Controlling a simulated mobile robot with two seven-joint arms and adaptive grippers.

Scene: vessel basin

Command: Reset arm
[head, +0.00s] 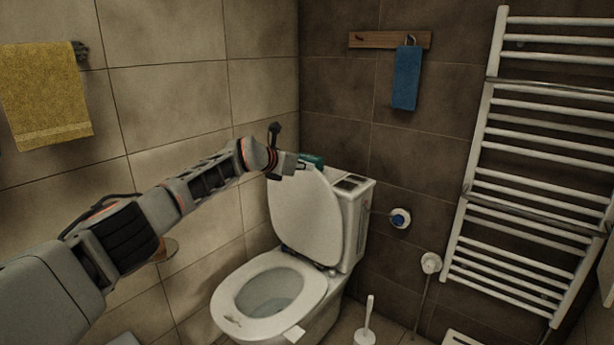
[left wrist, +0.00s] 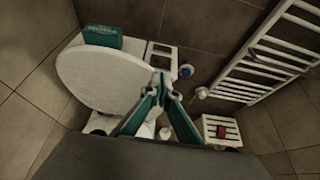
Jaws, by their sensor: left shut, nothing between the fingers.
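My left arm reaches in from the left in the head view. Its gripper (head: 300,166) is at the upper edge of the raised toilet lid (head: 305,215), in front of the cistern (head: 352,190). In the left wrist view the two teal-sided fingers of the left gripper (left wrist: 162,82) come together at their tips, shut and empty, over the right edge of the lid. I cannot tell whether they touch it. My right gripper is in neither view.
A teal box (left wrist: 102,37) stands on the cistern, behind the lid. The toilet seat (head: 230,290) is down around the bowl. A toilet brush (head: 366,325) stands at right. A white towel radiator (head: 530,150), blue towel (head: 406,78) and yellow towel (head: 45,95) hang on the walls.

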